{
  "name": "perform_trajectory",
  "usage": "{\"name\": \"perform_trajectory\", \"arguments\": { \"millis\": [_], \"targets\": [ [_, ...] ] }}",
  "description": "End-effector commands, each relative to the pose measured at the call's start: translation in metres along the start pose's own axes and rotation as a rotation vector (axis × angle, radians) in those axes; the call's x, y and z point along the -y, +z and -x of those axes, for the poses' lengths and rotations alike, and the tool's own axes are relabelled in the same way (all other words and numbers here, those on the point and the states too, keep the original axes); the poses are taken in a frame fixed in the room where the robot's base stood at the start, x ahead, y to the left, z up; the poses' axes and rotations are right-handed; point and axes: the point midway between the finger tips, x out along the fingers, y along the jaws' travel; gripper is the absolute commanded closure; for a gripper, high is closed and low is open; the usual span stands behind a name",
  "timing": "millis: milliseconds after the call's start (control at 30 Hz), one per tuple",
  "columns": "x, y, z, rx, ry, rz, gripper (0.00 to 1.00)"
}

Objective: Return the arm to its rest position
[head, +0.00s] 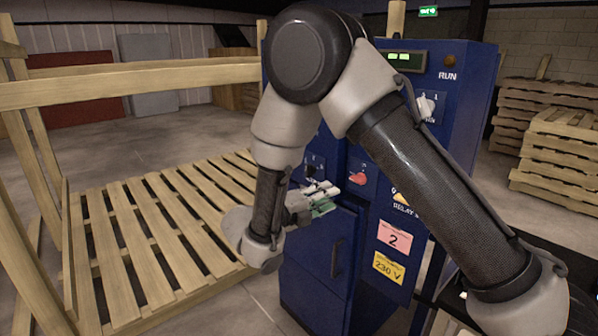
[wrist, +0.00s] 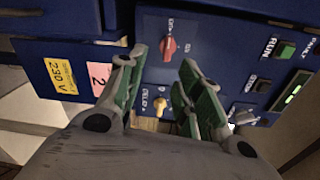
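My arm is bent across the middle of the head view, in front of a blue control cabinet (head: 455,120). My gripper (head: 328,197) is in front of the cabinet's face, left of a red rotary knob (head: 360,178). In the wrist view my gripper (wrist: 160,66) has its two green-padded fingers apart, with nothing between them. The red knob (wrist: 168,46) and a yellow knob (wrist: 158,106) show beyond and between the fingers. I cannot tell the exact gap to the cabinet. My arm hides part of the cabinet's front.
A slatted wooden platform (head: 150,215) with a wooden rail (head: 130,83) stands to the left. Stacked pallets (head: 560,145) are at the right back. Pink (head: 394,238) and yellow (head: 388,267) labels mark the cabinet. Open concrete floor (head: 150,140) lies behind the rail.

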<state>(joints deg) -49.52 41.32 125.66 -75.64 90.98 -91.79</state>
Motion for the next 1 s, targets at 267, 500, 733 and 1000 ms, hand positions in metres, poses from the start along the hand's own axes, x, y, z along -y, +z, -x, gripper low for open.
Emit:
{"name": "perform_trajectory", "arguments": {
  "millis": [267, 500, 733, 1000],
  "targets": [
    [-0.023, -0.082, -0.012, -0.334, 0.097, -0.565, 0.65],
    [0.013, -0.164, -0.025, -0.852, 0.027, -1.229, 0.65],
    [0.059, -0.229, -0.022, -1.446, -0.217, -1.85, 0.65],
    [0.118, -0.275, -0.015, 2.027, 0.485, 2.312, 0.65]
  ]
}}
